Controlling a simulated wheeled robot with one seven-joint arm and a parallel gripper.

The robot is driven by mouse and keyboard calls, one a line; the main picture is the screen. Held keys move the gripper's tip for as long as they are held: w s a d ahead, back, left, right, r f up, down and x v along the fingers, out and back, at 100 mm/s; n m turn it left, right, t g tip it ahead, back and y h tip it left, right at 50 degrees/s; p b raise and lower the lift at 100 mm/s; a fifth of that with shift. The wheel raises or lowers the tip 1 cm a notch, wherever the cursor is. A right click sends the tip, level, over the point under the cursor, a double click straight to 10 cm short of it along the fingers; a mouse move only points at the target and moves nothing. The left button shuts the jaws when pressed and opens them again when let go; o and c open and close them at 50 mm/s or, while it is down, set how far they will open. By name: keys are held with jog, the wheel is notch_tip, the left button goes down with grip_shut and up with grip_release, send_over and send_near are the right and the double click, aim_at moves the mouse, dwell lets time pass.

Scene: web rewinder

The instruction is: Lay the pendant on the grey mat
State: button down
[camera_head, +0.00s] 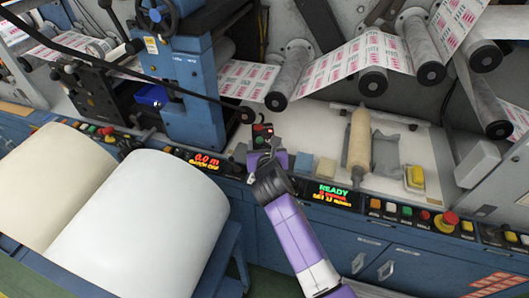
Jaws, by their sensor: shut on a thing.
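The pendant (262,130) is a small dark box with a red and a green button. It is upright in front of the machine, left of the shelf's middle. My gripper (266,150) is just below it and shut on it; the fingers are small and partly hidden by my wrist. The grey mat (386,152) appears to be the flat grey patch on the pale shelf to the right, partly hidden behind a cream roller. The pendant is apart from it.
A yellow block in a tray (415,178) and a white box (477,163) are farther right. A black cable (180,86) runs from upper left towards the pendant. Control panels (330,193) line the front edge.

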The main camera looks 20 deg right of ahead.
jog(key=shift+f, duration=1.6)
jog(key=shift+c, duration=1.1)
grip_release()
jog(key=shift+f, duration=0.15)
jog(key=v, duration=1.2)
